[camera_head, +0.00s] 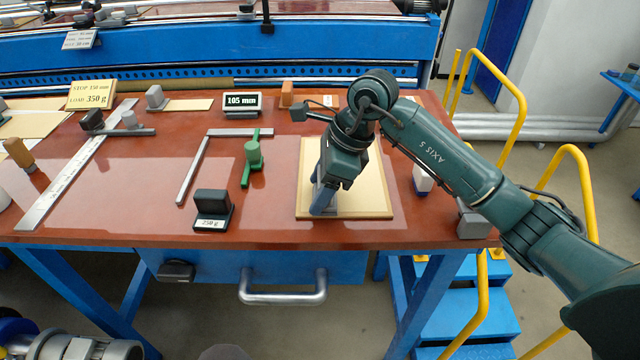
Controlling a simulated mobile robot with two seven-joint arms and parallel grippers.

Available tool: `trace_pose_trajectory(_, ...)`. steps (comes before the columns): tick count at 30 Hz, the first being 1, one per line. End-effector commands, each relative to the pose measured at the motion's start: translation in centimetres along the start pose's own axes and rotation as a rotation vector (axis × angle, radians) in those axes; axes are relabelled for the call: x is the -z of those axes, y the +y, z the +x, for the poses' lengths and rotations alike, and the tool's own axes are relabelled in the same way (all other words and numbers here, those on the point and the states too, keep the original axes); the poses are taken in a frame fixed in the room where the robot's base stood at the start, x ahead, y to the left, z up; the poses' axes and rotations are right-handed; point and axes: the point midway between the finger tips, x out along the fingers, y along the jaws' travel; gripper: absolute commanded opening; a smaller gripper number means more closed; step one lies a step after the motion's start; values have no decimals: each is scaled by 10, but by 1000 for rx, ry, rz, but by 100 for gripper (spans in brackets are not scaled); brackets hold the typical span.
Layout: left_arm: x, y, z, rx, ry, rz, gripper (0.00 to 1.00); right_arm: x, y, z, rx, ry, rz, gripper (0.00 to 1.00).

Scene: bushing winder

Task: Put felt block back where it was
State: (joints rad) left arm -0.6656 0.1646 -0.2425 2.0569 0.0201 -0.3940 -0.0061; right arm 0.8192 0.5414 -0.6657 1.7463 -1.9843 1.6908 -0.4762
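My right gripper (322,200) points down over a pale wooden board (372,198) at the right of the red-brown table. Its blue-grey fingertips are at or just above the board's front left part. The gripper's own body hides the gap between the fingers, so I cannot tell whether it holds anything. No block is clearly recognisable as felt. A small orange block (287,94) stands at the back of the table, and a grey block (471,221) sits at the front right corner. My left gripper is not in view.
A black block on a "250 g" base (212,210), a green fixture (252,155), an L-shaped metal square (194,170) and a "105 mm" display (242,102) stand left of the board. A long steel ruler (75,172) lies further left. Yellow rails (518,115) flank the table's right.

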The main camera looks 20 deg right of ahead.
Motion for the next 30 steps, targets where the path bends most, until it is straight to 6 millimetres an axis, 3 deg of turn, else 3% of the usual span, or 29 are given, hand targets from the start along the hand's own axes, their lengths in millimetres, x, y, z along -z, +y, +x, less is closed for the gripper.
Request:
trace_pose_trajectory(8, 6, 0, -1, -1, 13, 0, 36, 0, 0, 0, 0, 1, 0, 81)
trace_pose_trajectory(18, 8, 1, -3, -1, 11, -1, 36, -1, 0, -6, 1, 1, 0, 81)
trace_pose_trajectory(23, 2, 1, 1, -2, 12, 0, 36, 0, -1, -33, 5, 1, -1, 81)
trace_pose_trajectory(30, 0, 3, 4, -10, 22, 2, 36, 0, -1, -86, 6, 0, 1, 81)
